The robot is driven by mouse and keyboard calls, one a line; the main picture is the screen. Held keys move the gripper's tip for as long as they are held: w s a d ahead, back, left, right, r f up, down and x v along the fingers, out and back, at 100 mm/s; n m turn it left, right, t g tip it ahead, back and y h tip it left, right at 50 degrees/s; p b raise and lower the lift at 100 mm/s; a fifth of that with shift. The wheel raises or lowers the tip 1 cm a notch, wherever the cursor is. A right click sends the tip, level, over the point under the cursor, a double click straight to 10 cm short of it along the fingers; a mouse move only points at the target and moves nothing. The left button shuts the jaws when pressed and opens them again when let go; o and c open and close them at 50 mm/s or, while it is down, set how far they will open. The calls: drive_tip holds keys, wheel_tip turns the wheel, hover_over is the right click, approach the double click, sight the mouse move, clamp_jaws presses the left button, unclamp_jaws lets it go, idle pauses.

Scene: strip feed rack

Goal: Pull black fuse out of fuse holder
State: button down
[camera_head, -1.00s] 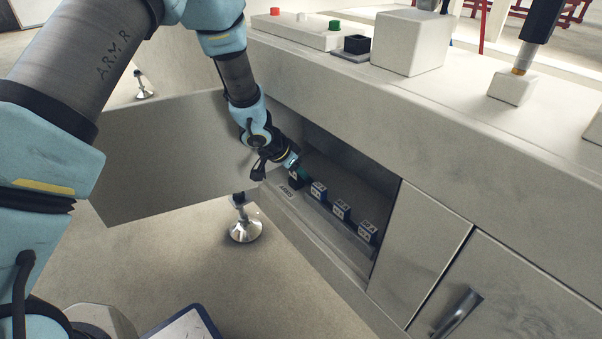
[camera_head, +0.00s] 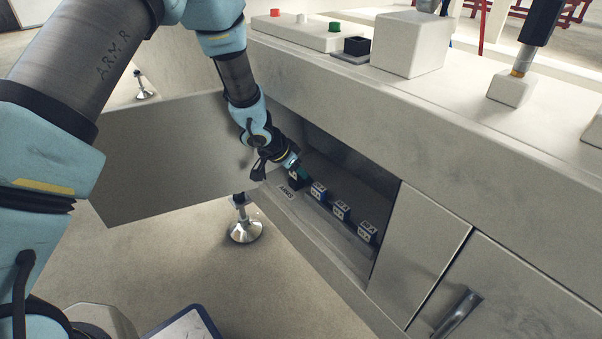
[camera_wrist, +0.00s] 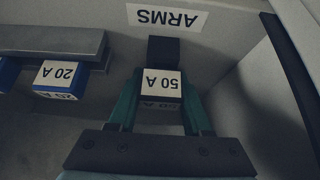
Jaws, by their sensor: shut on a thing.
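The black fuse (camera_wrist: 160,85) carries white labels reading 50 A. It sits between the green fingers of my gripper (camera_wrist: 162,92) in the wrist view, and the gripper is shut on it. A dark block (camera_wrist: 163,50) adjoins the fuse on its far side, below the ARMS label; I cannot tell whether it is the fuse holder or how deep the fuse sits. In the head view my gripper (camera_head: 301,173) reaches into the left end of the open cabinet bay, and the black fuse (camera_head: 295,181) shows only in part there.
Several blue fuses stand in a row to the right in the head view, one here (camera_head: 318,191); a 20 A one (camera_wrist: 57,78) shows in the wrist view. A grey rail (camera_wrist: 45,42) runs beside them. The open cabinet door (camera_head: 165,155) stands left of my forearm.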

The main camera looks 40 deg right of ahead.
drive_tip(key=shift+r+p, duration=0.45)
drive_tip(key=shift+r, duration=0.05)
drive_tip(key=shift+r+p, duration=1.25)
drive_tip(key=shift+p, duration=0.25)
drive_tip(key=shift+r, duration=0.1)
drive_tip(key=shift+d+r, duration=0.1)
drive_tip(key=shift+r, duration=0.05)
